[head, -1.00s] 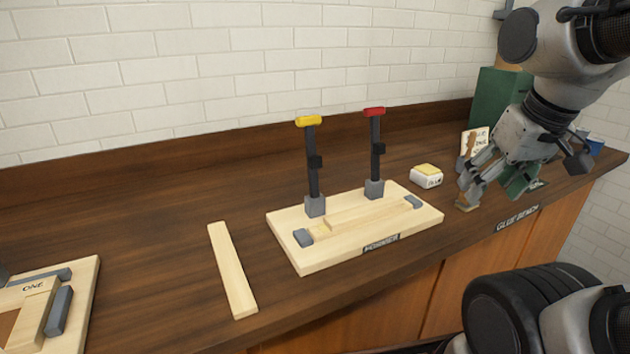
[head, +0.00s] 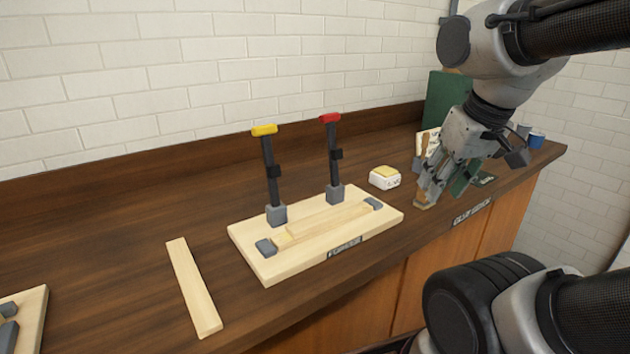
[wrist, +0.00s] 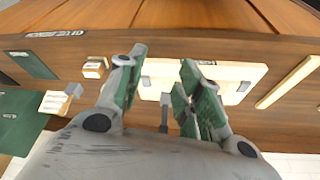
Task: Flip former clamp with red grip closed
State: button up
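The former is a pale wooden board (head: 290,262) on the bench with two upright toggle clamps. The clamp with the red grip (head: 330,118) is at its back right, and its dark lever stands upright from a grey base. The clamp with the yellow grip (head: 264,130) stands upright to its left. A pale strip lies along the board between grey stops. My gripper (head: 430,192) is right of the board, apart from both clamps. In the wrist view my gripper (wrist: 163,60) has its fingers apart, with part of the board (wrist: 250,75) showing beyond; a grey clamp part shows between them.
A loose wooden strip (head: 194,290) lies left of the board. A white box with a yellow top (head: 384,178) stands right of the clamps. A small wooden block (head: 424,204) is close below my fingers. A green box (head: 445,100) stands at the back right.

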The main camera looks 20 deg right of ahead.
jog(key=shift+w+r, duration=0.25)
jog(key=c, duration=0.3)
jog(key=shift+n, duration=0.3)
jog(key=w+r, duration=0.4)
jog(key=w+a+r, duration=0.1)
jog(key=w+r, duration=0.1)
jog(key=shift+w+a, duration=0.1)
jog(key=shift+w, duration=0.3)
grip_shut()
jog(key=w+a+r+n, duration=0.1)
jog(key=w+a+r, duration=0.1)
jog(key=w, duration=0.8)
jog(key=w+a+r+n+g, duration=0.1)
jog(key=w+a+r, duration=0.2)
jog(key=w, duration=0.7)
jog(key=w+a+r+n+g, duration=0.1)
jog(key=w+a+r, duration=0.2)
jog(key=w, duration=0.7)
jog(key=shift+w+a+r+y, duration=0.3)
jog(key=shift+w+a, duration=0.1)
jog(key=shift+a, duration=0.85)
